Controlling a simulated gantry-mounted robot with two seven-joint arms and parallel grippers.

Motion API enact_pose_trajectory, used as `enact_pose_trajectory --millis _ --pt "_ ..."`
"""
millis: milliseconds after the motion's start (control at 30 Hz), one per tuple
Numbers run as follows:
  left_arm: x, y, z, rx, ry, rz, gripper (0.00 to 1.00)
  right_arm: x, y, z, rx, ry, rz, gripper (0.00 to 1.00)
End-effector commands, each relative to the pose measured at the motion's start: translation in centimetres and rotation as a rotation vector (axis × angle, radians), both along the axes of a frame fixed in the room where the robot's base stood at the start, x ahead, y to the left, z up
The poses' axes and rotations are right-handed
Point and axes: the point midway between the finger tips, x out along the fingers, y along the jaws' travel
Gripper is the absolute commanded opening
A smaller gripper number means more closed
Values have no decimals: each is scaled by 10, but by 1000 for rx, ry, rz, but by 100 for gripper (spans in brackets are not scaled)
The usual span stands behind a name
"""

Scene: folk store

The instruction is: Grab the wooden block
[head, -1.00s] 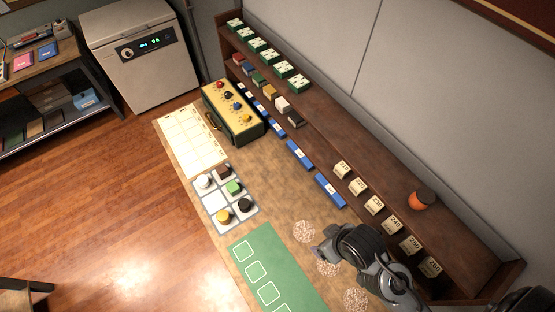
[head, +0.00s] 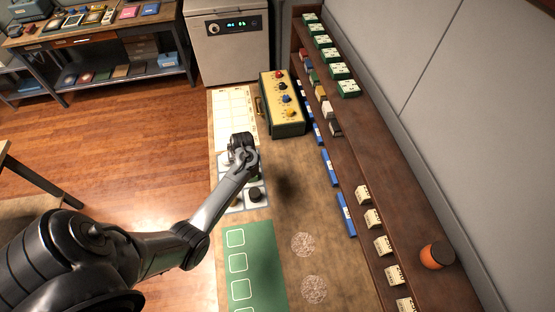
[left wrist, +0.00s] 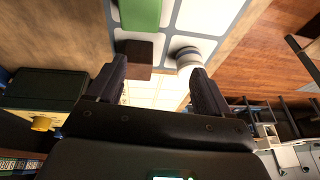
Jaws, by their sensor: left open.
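A dark brown block, which looks like the wooden one, shows in the left wrist view (left wrist: 136,55). It sits on the pale grid tray (left wrist: 199,18), near the tip of the left-hand finger. In the head view my arm hides it. My left gripper (head: 243,150) is over the far end of the tray. In the left wrist view my left gripper (left wrist: 158,82) is open, with nothing between its fingers. A white round piece (left wrist: 187,57) is by the other fingertip, and a green block (left wrist: 140,13) is beyond the brown one. My right gripper is out of view.
A yellow box with coloured knobs (head: 281,104) stands just right of my left gripper. A black round piece (head: 255,194) is on the near part of the tray. A green mat (head: 262,262) lies nearer. The shelf (head: 372,150) runs along the right, holding several small blocks.

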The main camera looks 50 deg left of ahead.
Motion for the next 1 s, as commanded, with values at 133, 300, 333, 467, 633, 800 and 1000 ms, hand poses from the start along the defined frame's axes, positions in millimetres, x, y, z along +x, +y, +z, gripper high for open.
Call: enact_pose_trajectory --millis 133,300,333,467,633,800,1000 --pt "29 4 17 0 -61 7 80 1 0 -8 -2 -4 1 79" --pt "46 7 19 -1 -91 9 80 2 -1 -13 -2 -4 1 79" --pt "48 8 16 -1 -94 9 80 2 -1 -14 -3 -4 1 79" --pt "52 13 0 -2 -95 7 80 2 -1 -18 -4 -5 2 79" --pt "55 20 -16 1 -95 5 80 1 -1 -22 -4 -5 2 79" --pt "56 23 -23 1 -95 6 80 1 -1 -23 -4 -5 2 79" --pt "57 32 -42 0 -93 7 80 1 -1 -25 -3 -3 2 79"
